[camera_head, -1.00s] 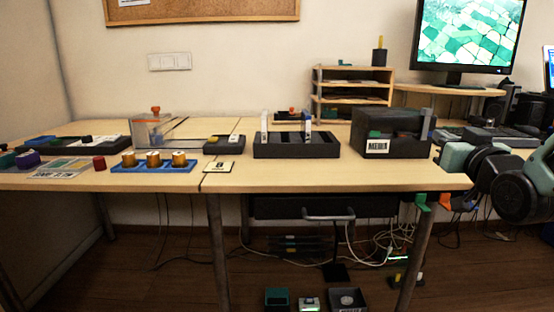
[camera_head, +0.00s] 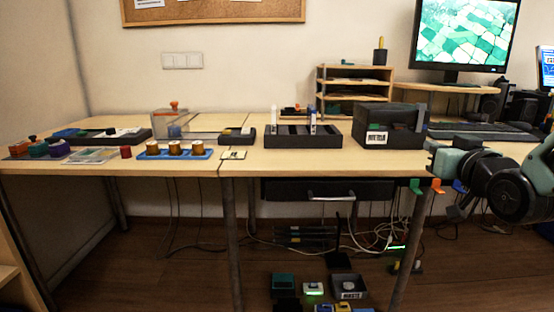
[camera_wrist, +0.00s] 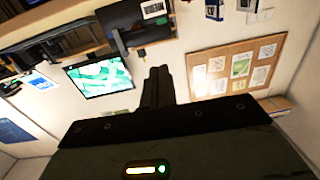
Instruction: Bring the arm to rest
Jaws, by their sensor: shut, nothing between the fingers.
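My arm (camera_head: 504,183) is folded at the right edge of the head view, in front of the desk's right end. In the wrist view my gripper (camera_wrist: 158,72) shows as dark fingers pressed together, with nothing between them. It points toward open air, with the monitor and the wall beyond it. The gripper's fingers are hard to make out in the head view.
The long desk (camera_head: 240,165) carries a blue tray (camera_head: 175,154) with several brown cylinders, a dark rack (camera_head: 303,138) and a dark bin (camera_head: 390,125). A monitor (camera_head: 465,35) stands at the back right. Cables and small bins (camera_head: 283,282) lie below the desk.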

